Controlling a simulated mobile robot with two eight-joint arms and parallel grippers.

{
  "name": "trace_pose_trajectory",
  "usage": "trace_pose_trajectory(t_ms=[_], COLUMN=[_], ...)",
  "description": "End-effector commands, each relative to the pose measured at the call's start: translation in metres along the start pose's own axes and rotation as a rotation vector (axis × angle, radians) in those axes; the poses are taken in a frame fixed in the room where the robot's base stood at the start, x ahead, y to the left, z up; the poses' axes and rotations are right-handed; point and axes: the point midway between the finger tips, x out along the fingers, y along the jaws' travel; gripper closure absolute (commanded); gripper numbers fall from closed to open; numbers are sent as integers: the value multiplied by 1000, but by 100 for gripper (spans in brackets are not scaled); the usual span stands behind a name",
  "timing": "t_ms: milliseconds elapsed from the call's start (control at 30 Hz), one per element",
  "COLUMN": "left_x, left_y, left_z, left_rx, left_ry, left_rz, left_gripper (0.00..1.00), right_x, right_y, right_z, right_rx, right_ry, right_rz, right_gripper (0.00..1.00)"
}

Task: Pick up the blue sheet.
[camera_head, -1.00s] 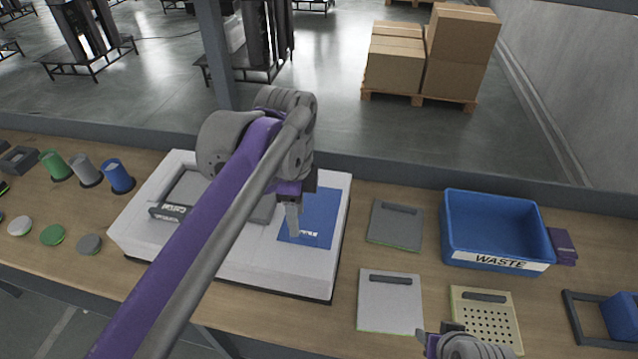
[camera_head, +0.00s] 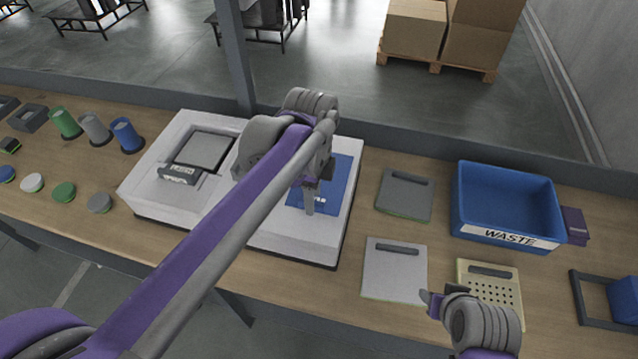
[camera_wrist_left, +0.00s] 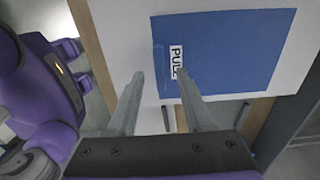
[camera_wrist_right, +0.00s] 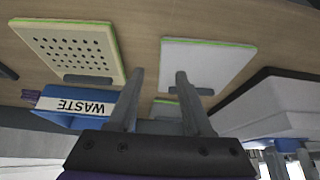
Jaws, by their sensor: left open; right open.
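The blue sheet (camera_head: 338,180) lies flat on the right part of the white machine; my left arm hides part of it in the head view. In the left wrist view the sheet (camera_wrist_left: 225,50) shows a white label reading "PUL", partly cut off by a finger. My left gripper (camera_head: 310,208) is open and empty at the near edge of the sheet; its fingers (camera_wrist_left: 158,80) show apart, near the label. Whether they touch the sheet I cannot tell. My right gripper (camera_wrist_right: 158,78) is open and empty, near the grey and perforated plates.
The blue WASTE bin (camera_head: 505,236) stands on the right of the bench. Coloured cups (camera_head: 95,128) and discs (camera_head: 64,192) stand at left.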

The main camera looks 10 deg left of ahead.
Motion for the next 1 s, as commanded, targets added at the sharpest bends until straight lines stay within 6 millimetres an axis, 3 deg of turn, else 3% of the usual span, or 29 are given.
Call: trace_pose_trajectory(t_ms=[300,600,1000], left_x=[9,8,8], left_y=[0,0,0], left_z=[0,0,0], left_rx=[0,0,0], left_ry=[0,0,0], left_rz=[0,0,0], left_gripper=[49,100,100], right_x=[0,0,0], right_y=[0,0,0], right_z=[1,0,0], right_rx=[0,0,0], right_ry=[-1,0,0], right_rz=[0,0,0], right_gripper=[50,50,50])
